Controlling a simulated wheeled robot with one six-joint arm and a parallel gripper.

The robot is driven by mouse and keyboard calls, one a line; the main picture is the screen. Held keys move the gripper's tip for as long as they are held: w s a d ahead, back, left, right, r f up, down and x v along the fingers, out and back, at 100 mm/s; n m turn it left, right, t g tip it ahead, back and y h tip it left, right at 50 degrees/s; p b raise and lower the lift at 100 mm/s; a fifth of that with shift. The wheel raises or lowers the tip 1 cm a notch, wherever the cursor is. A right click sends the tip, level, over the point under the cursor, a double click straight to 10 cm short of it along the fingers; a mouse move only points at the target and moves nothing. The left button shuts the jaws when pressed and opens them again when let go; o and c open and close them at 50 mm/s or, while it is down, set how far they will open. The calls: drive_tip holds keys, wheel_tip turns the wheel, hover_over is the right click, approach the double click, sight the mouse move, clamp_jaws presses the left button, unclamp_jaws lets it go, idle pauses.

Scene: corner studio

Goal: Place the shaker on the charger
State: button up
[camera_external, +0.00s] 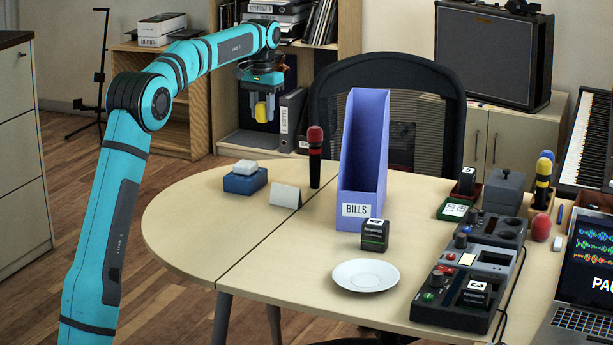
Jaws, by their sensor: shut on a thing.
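My gripper (262,101) is at the upper left, raised above and behind the far left edge of the table. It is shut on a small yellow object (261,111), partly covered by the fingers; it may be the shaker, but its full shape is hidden. A red egg-shaped object (541,227) lies on the right side of the table. A black device with bays (455,315) stands at the front right, with a block marked with a number in one bay; it looks like a charger. A similar grey-black unit (487,258) stands behind it.
A white saucer (365,275) lies empty at the front, near a dark numbered block (374,235). A tall purple file holder (362,160) and a red-topped microphone (315,158) stand mid-table. A blue box (245,181) is at the left; a laptop (580,290) at the right.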

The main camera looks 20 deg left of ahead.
hover_over(246, 162)
wheel_tip(246, 162, down, 2)
drive_tip(key=f, duration=0.6)
drive_tip(key=shift+s, duration=0.25)
drive_tip(key=shift+f, duration=2.3)
drive_tip(key=shift+f, duration=0.1)
drive_tip(key=o, duration=1)
wheel_tip(246, 162, up, 12)
drive_tip(key=shift+r, duration=0.15)
